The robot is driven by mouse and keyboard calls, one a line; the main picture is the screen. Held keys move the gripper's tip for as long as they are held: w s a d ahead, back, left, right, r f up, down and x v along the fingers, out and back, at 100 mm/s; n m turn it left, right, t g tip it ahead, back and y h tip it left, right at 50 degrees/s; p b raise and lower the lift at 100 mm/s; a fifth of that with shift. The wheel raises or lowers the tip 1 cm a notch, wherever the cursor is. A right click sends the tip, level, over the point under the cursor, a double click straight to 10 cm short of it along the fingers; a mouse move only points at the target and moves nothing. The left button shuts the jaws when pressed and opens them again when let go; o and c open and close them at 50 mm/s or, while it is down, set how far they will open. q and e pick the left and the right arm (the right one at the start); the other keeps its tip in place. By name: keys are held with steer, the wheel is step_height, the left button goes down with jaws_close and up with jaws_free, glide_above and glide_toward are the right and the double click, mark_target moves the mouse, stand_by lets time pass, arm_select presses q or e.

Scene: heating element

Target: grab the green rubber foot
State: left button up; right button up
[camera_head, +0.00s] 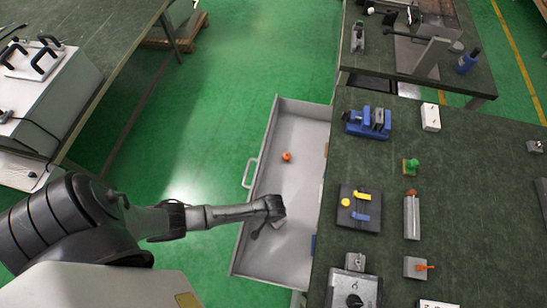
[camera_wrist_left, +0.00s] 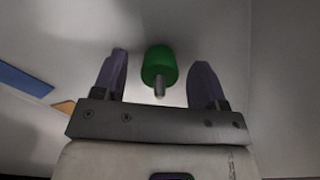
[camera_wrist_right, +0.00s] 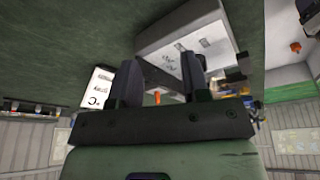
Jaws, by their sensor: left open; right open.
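The green rubber foot (camera_wrist_left: 159,64), a short green cylinder with a metal stud, lies on the grey drawer floor in the left wrist view. It sits between the two fingers of my left gripper (camera_wrist_left: 160,80), with visible gaps on both sides. My left gripper (camera_head: 268,222) is open and reaches low into the open drawer (camera_head: 300,190) in the head view, where it hides the foot. My right gripper (camera_wrist_right: 158,82) is open and empty in its wrist view; it does not show in the head view.
An orange part (camera_head: 286,156) lies farther back in the drawer. Blue (camera_wrist_left: 24,79) and orange-brown pieces are left of the left gripper. The green-topped bench (camera_head: 470,200) right of the drawer carries a blue vise (camera_head: 368,122), fixtures and another green part (camera_head: 411,167).

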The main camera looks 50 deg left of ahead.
arm_select(q)
steer(key=shift+c, duration=0.2)
steer(key=shift+r, duration=0.1)
steer(key=c, duration=1)
